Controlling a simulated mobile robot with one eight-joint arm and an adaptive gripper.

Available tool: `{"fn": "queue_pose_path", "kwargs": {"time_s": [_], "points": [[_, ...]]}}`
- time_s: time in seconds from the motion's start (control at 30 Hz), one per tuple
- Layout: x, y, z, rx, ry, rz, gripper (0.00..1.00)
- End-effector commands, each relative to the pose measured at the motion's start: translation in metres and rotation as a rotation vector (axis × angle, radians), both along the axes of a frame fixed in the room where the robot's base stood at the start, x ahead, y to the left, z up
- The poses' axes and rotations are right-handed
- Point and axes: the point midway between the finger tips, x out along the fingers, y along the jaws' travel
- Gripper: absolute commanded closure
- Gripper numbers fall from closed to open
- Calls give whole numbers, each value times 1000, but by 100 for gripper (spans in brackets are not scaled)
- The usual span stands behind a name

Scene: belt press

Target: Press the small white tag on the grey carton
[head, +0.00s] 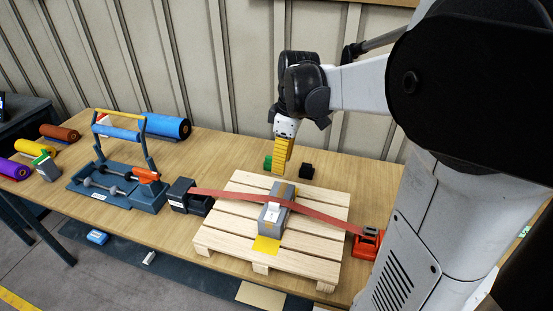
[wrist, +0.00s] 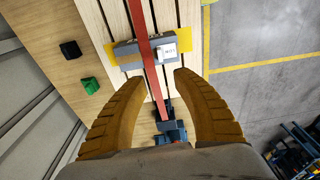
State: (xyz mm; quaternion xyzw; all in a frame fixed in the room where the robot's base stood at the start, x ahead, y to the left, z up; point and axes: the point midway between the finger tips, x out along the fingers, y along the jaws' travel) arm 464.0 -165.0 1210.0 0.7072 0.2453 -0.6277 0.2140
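The grey carton (head: 276,208) sits on the wooden pallet (head: 319,244), over a yellow sheet. A red strap (head: 234,196) runs across its top. The small white tag (head: 273,211) is on the carton's top, beside the strap. In the wrist view the carton (wrist: 127,51) and the white tag (wrist: 165,51) are in plain sight, beyond my fingertips. My gripper (head: 283,164) is above and behind the carton in the head view, apart from it. In the wrist view its two yellow fingers (wrist: 152,80) are spread wide with nothing between them.
A black ratchet block (head: 188,197) and a red-orange buckle (head: 366,243) hold the strap ends. A blue-grey tool stand (head: 120,180) is at left on the table. Green (wrist: 91,86) and black (wrist: 70,49) cubes lie behind the pallet.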

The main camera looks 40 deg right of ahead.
Motion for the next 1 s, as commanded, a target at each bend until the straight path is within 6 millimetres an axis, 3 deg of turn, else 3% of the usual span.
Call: {"fn": "queue_pose_path", "kwargs": {"time_s": [0.2, 0.63, 1.0], "points": [[-1, -1, 11, 0, 0, 0, 65], [-2, -3, 12, 0, 0, -1, 65], [-10, -21, 27, 0, 0, -1, 65]]}}
